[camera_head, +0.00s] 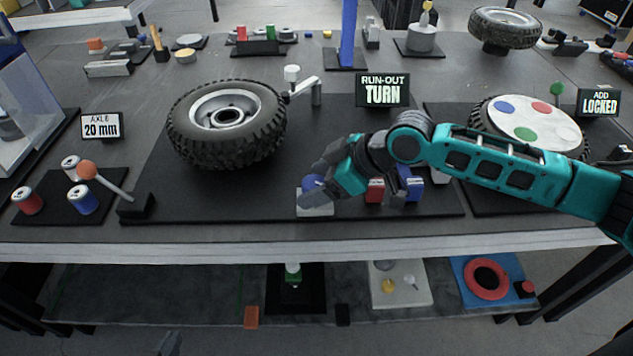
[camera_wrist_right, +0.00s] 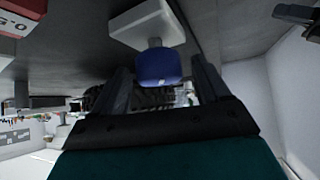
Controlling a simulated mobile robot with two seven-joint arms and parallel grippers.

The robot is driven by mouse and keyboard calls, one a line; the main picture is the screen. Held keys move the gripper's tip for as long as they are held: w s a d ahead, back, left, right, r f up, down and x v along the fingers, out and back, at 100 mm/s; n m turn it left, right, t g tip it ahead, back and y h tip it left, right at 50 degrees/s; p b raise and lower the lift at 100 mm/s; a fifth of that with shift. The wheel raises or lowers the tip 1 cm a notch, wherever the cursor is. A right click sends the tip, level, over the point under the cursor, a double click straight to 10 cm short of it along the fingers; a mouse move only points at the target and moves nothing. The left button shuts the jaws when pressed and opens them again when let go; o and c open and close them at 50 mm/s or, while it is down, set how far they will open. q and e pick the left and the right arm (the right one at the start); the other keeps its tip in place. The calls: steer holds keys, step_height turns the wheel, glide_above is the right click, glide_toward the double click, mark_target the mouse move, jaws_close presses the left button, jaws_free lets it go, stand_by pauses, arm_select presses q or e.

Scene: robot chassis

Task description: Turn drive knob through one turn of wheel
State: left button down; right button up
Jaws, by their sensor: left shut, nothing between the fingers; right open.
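The blue drive knob (camera_head: 311,182) sits on a small white base (camera_head: 316,208) on the black mat, right of and in front of the wheel. My right gripper (camera_head: 309,184) is open at the knob, which my fingers partly hide. In the right wrist view the blue knob (camera_wrist_right: 157,66) stands between my two spread fingers, with the white base (camera_wrist_right: 147,25) beyond it. The black-tyred wheel (camera_head: 228,120) lies flat on the left of the mat. My left gripper (camera_head: 170,344) is shut and empty at the bottom edge, low in front of the table.
A gauge stand (camera_head: 316,93) with a white arm stands at the wheel's right. The sign (camera_head: 382,91) reads "RUN-OUT TURN". Red (camera_head: 375,190) and blue (camera_head: 410,186) blocks stand right of the knob, under my right arm.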

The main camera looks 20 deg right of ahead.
steer(key=shift+a+f, duration=0.1)
steer(key=shift+f, duration=0.05)
steer(key=c, duration=1)
